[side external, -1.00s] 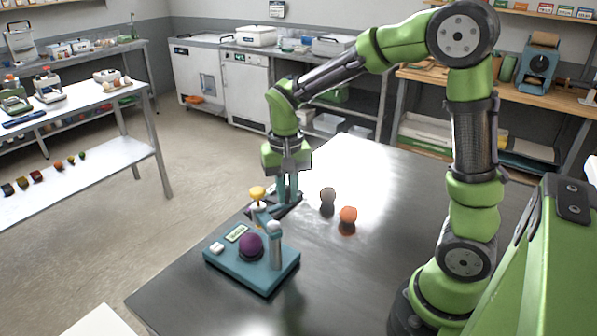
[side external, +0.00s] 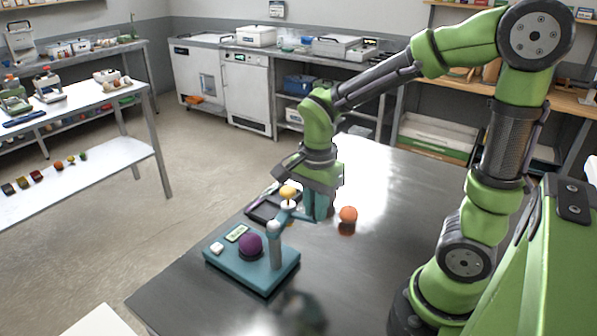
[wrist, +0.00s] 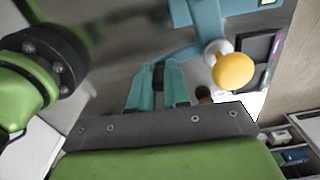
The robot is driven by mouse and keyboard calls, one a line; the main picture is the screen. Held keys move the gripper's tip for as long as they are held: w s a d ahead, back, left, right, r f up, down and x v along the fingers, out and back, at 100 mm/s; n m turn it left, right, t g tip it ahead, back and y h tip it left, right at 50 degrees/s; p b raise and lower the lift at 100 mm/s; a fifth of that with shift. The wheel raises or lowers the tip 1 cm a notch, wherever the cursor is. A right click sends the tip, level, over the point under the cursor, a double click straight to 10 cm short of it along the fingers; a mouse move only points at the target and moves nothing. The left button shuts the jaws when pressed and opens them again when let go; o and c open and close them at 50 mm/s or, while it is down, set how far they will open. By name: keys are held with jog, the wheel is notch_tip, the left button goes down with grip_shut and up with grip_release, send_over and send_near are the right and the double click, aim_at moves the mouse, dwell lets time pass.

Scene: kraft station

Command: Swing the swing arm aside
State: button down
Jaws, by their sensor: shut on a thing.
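The teal device base (side external: 253,270) stands on the dark table with a purple ball (side external: 251,245) on it. A post (side external: 276,250) rises at its right side and carries the teal swing arm (side external: 297,215), with a yellow knob (side external: 288,192) on it. The swing arm points back and right, clear of the purple ball. My gripper (side external: 318,215) is shut on the swing arm at its far end. In the wrist view, my fingers (wrist: 158,95) close around a dark part, and the yellow knob (wrist: 233,71) is to their right. The exact contact is partly hidden.
A dark tray (side external: 262,211) lies behind the device. The table's front right is clear.

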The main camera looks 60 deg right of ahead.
jog(key=shift+s+a+r+m, duration=0.1)
jog(key=shift+s+a+m, duration=0.5)
jog(key=shift+m, duration=0.6)
jog(key=shift+s, duration=0.15)
jog(key=c, duration=1.1)
grip_release()
notch_tip(320, 180, up, 17)
notch_tip(320, 180, down, 7)
jog(key=s+a+n+t+y, duration=0.2)
jog(key=n+t, duration=0.5)
jog(key=n, duration=1)
jog(key=shift+s+a+r, duration=0.15)
jog(key=shift+s, duration=0.2)
